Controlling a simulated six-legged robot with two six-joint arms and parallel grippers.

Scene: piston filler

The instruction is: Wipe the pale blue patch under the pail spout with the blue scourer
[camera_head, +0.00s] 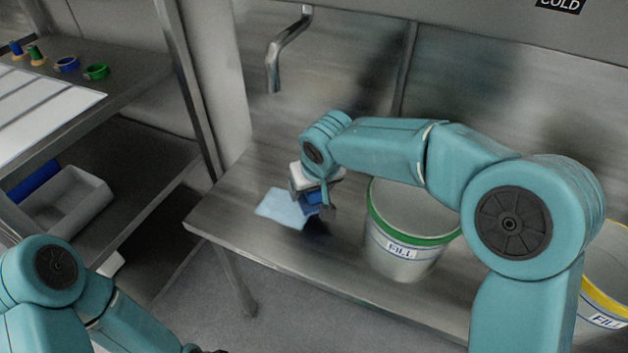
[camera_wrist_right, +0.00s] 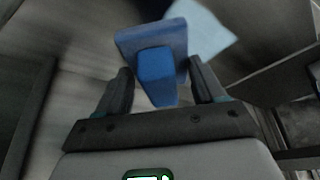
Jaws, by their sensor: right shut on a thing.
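The pale blue patch (camera_head: 282,208) lies flat on the steel bench, below the bent metal spout (camera_head: 287,48). My right gripper (camera_head: 322,205) is shut on the blue scourer (camera_head: 312,197), at the right edge of the patch. In the right wrist view the scourer (camera_wrist_right: 152,42) has a wide blue pad and a block-like grip between the fingers (camera_wrist_right: 160,78). The patch (camera_wrist_right: 207,28) shows beyond it, partly covered. I cannot tell whether the scourer touches the bench. My left gripper (camera_head: 208,350) barely shows at the bottom edge, its fingers cut off.
A green-rimmed pail (camera_head: 395,262) marked FILL stands on the bench just right of my right gripper. A yellow-rimmed pail (camera_head: 607,290) is at the far right. A shelf unit (camera_head: 110,105) with small coloured items stands left. The bench's front edge (camera_head: 270,262) is near the patch.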

